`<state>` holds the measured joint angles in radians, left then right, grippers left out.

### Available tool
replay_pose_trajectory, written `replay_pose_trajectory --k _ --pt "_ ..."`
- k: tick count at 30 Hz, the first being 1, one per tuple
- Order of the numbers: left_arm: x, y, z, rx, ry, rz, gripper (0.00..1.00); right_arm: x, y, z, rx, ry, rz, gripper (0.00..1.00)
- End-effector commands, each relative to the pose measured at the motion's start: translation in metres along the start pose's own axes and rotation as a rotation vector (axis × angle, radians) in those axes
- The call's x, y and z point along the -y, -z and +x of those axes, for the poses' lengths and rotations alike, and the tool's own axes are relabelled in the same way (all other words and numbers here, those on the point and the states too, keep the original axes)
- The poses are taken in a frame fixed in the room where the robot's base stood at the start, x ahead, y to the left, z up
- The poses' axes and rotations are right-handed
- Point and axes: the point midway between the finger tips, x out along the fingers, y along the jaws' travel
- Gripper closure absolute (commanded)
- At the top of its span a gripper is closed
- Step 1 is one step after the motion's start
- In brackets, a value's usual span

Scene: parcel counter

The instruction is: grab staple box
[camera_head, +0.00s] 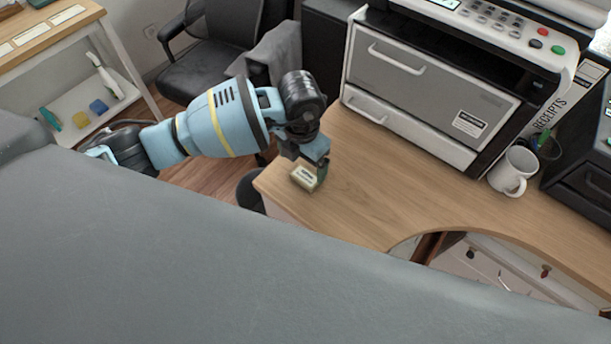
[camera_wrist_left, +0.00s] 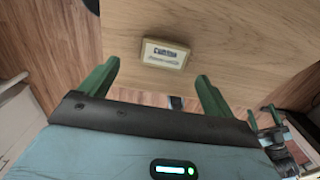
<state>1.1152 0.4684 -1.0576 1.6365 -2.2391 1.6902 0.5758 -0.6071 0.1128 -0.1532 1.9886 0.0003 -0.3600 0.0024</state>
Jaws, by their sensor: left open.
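The staple box (camera_head: 305,178) is a small tan box with a pale printed label. It lies on the wooden counter near its left corner in the head view. In the left wrist view the staple box (camera_wrist_left: 165,53) lies ahead of my fingertips, between their lines and apart from both. My left gripper (camera_head: 318,168) is right at the box in the head view, and its finger covers part of it. In the left wrist view my left gripper (camera_wrist_left: 158,78) shows two green fingers spread wide with nothing between them.
A grey printer (camera_head: 430,85) stands at the back of the counter (camera_head: 400,170). A white mug (camera_head: 513,170) and a black unit (camera_head: 585,160) are at the right. The counter right of the box is clear. A black chair (camera_head: 215,75) stands behind my left arm.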

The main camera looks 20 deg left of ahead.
Motion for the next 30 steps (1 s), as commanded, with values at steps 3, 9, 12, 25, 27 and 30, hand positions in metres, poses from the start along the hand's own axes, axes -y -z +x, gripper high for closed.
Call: replay_pose_trajectory --k 3,9,12,25,27,30 --pt "0.003 0.001 0.010 -0.003 0.001 0.001 0.11 0.000 0.001 0.000 -0.002 0.000 0.000 0.36" --pt "0.006 0.003 0.039 -0.004 0.001 -0.001 0.11 0.000 0.000 0.000 0.000 0.000 0.000 0.36" --pt "0.006 0.002 0.049 -0.003 0.001 -0.001 0.11 0.000 -0.001 0.000 0.002 0.000 0.001 0.36" --pt "0.006 0.002 0.050 0.000 0.000 0.001 0.36 0.000 -0.001 0.000 0.002 0.000 0.001 0.36" --pt "0.006 0.002 0.050 0.000 0.000 0.000 0.45 0.000 -0.001 0.000 0.002 0.000 0.001 0.36" --pt "0.006 0.002 0.050 0.000 0.000 0.000 0.58 0.000 -0.001 0.000 0.002 0.000 0.001 0.36"
